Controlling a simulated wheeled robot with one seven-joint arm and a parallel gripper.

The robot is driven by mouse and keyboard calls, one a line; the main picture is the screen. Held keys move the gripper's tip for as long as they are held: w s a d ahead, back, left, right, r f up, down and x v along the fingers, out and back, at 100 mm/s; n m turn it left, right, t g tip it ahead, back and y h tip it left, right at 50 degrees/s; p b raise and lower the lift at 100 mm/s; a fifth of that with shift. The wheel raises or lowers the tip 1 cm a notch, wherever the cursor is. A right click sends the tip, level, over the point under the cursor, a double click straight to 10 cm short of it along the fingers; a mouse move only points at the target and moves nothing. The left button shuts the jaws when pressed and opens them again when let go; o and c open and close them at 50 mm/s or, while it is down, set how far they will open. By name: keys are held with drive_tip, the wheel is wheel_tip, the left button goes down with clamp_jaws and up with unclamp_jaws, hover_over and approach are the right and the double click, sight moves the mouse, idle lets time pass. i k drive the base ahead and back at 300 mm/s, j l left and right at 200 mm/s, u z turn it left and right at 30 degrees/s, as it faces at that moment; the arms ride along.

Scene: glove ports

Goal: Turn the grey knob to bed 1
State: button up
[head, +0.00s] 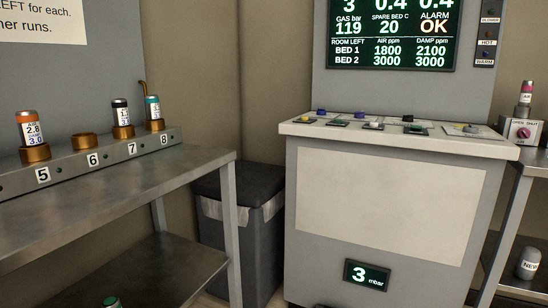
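A grey console (390,210) stands right of the middle in the head view. Its sloped top panel carries several small controls. A grey knob-like control (471,128) sits on a light plate at the right end of this panel. The labels around it are too small to read, so I cannot tell which bed it points to. A black control (408,118), a white one (375,125) and blue ones (360,115) lie to its left. The screen (391,35) above lists bed 1 at 1800 and 2100, and bed 2 at 3000 and 3000. My gripper is not in view.
A metal bench (120,185) at left holds a rack (95,160) with several canisters in numbered sockets. A dark bin (240,225) stands between bench and console. A shelf (518,215) at right bears a pink-knobbed box (521,131) and a grey canister (528,262).

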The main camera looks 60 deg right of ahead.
sight(471, 128)
drive_tip(key=z, duration=3.4)
